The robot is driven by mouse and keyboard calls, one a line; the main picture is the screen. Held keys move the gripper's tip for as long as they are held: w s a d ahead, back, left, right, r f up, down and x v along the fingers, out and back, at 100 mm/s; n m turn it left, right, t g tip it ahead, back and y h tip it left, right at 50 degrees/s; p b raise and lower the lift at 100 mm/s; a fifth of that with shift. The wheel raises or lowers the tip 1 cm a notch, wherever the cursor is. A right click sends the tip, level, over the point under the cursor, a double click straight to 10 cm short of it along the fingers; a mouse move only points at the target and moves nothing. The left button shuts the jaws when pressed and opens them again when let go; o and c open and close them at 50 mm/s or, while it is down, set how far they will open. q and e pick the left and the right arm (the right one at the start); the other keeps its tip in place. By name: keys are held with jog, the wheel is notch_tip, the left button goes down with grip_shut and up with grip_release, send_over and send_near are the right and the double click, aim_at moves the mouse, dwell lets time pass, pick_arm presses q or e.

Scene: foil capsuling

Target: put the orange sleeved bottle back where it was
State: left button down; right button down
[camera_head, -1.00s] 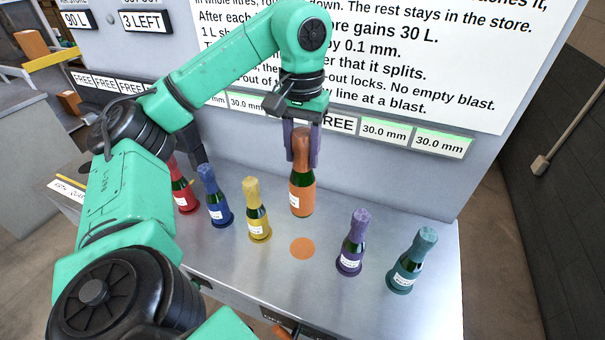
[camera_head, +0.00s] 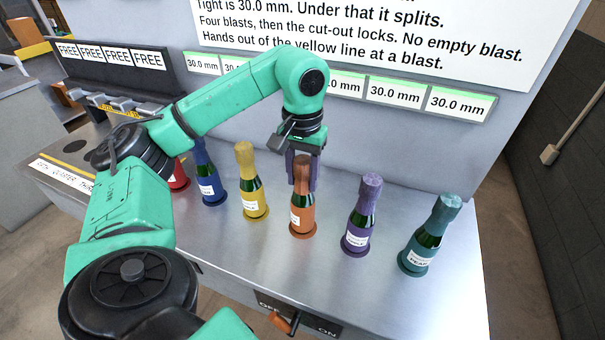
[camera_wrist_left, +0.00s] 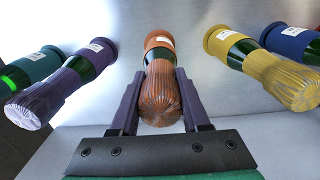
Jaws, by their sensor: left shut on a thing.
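The orange sleeved bottle (camera_head: 301,218) is upright on the bench, its base over the orange round spot (camera_head: 302,235), whose rim shows around it. I cannot tell whether the base fully touches down. My left gripper (camera_head: 302,184) points down from above, its two purple fingers shut on the orange sleeve at the neck. In the left wrist view the bottle (camera_wrist_left: 160,85) lies between the fingers (camera_wrist_left: 158,100). My right gripper is not in view.
A yellow bottle (camera_head: 252,185), a blue bottle (camera_head: 208,180) and a red bottle (camera_head: 179,177) stand to the left. A purple bottle (camera_head: 361,220) and a teal bottle (camera_head: 428,238) stand to the right. An orange-handled OFF/ON switch (camera_head: 283,322) is on the bench front.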

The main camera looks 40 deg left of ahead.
pick_arm(q)
jog(key=shift+c, duration=1.9)
grip_release()
jog(key=shift+f, duration=0.1)
jog(key=shift+d, duration=0.1)
jog(key=shift+r, duration=0.55)
notch_tip(320, 180, up, 11)
jog(key=p, duration=0.7)
jog(key=shift+s+r, duration=0.1)
jog(key=shift+r, duration=0.1)
jog(key=shift+f, duration=0.15)
